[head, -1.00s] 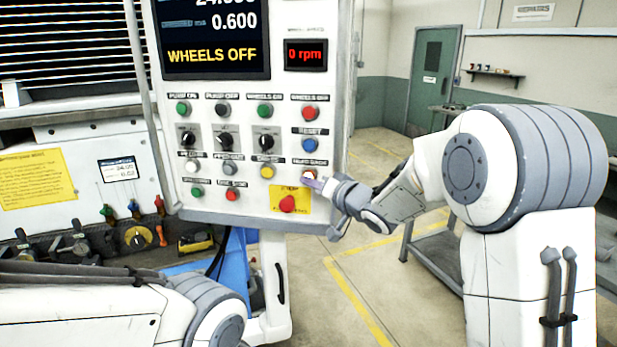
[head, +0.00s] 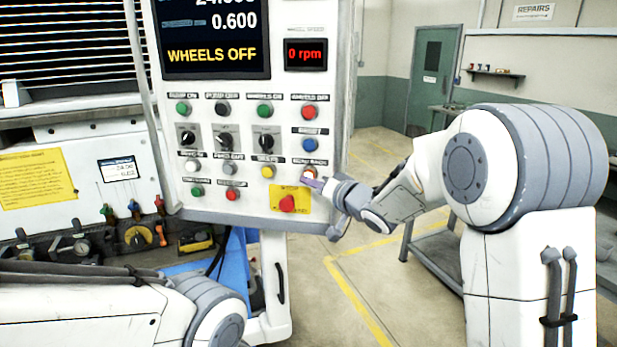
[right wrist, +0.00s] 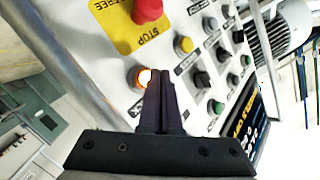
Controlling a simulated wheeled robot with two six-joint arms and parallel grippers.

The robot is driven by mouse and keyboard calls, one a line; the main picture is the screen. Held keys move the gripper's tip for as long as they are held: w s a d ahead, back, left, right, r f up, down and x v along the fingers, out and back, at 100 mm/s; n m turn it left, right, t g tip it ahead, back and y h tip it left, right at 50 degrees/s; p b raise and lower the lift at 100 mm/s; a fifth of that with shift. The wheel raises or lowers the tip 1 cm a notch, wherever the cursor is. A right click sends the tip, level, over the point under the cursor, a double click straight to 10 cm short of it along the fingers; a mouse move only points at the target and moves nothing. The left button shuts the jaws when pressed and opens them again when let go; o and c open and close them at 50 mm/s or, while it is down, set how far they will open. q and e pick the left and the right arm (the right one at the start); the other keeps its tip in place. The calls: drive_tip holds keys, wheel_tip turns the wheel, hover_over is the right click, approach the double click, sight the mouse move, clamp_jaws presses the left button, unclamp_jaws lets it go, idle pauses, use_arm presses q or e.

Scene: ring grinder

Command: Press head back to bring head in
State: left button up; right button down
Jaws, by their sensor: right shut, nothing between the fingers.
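The control panel (head: 240,204) stands upright ahead, with the head back button (head: 309,172) at its lower right, under a small blurred label. In the right wrist view the button (right wrist: 142,77) glows white inside an orange ring. My right gripper (head: 314,183) is shut and empty, its fingertips at the button. In the right wrist view the closed fingertips (right wrist: 156,76) overlap the button's right edge. I cannot tell whether they touch it or press it in. My left arm shows at the lower left, but its gripper is out of view.
A red stop button (head: 287,203) on a yellow plate sits just below left of the fingertips. A blue button (head: 310,144) is above, and a yellow button (head: 267,171) is to the left. The panel screen (head: 212,55) reads WHEELS OFF. Open floor lies right of the panel.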

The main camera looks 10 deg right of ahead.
drive_tip(key=shift+w, duration=0.1)
idle(0.5)
drive_tip(key=shift+w+d+p, duration=0.15)
drive_tip(key=shift+w+p, duration=0.2)
drive_tip(key=shift+w+d+p, duration=0.15)
drive_tip(key=shift+w+p, duration=0.2)
drive_tip(key=shift+w, duration=0.15)
idle(0.6)
idle(0.4)
drive_tip(key=shift+s+a+b, duration=0.3)
drive_tip(key=shift+s, duration=0.6)
drive_tip(key=shift+s+a+b, duration=0.2)
drive_tip(key=shift+s+b, duration=0.05)
drive_tip(key=shift+s, duration=0.55)
drive_tip(key=shift+s+a+b, duration=0.2)
drive_tip(key=shift+s+a, duration=0.05)
drive_tip(key=shift+s, duration=0.6)
drive_tip(key=shift+s+a+b, duration=0.2)
drive_tip(key=shift+s+b, duration=0.05)
drive_tip(key=shift+s, duration=0.55)
